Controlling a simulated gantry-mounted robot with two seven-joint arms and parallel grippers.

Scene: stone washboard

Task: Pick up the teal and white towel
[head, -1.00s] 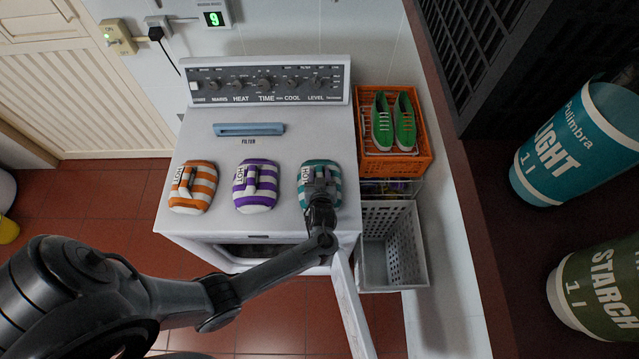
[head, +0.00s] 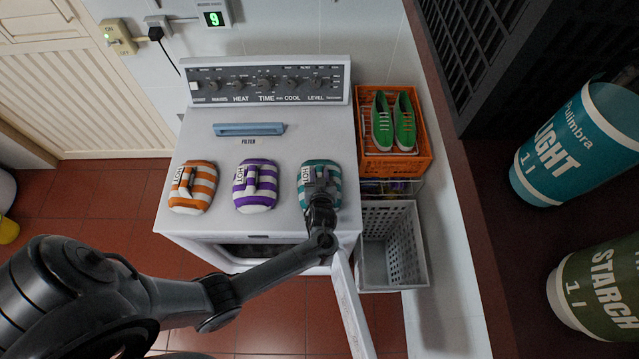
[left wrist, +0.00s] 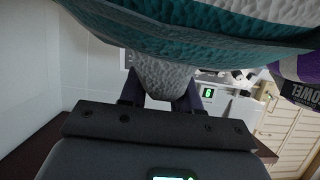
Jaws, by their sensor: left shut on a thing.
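The teal and white striped towel (head: 311,173) is folded on the right part of the dryer's white top (head: 222,154). It fills the upper part of the left wrist view (left wrist: 200,35), close to the camera. My left gripper (head: 320,186) is over the towel's front half and hides part of it. In the left wrist view its two dark fingers (left wrist: 160,92) are shut on a pale fold of the towel between them. I cannot tell whether the towel is lifted off the top. My right gripper does not show.
A purple striped towel (head: 256,190) and an orange striped towel (head: 193,189) lie to the left on the dryer. An orange crate (head: 420,161) with green shoes (head: 405,122) and a grey basket (head: 413,246) stand to the right. The dryer's door (head: 352,305) hangs open in front.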

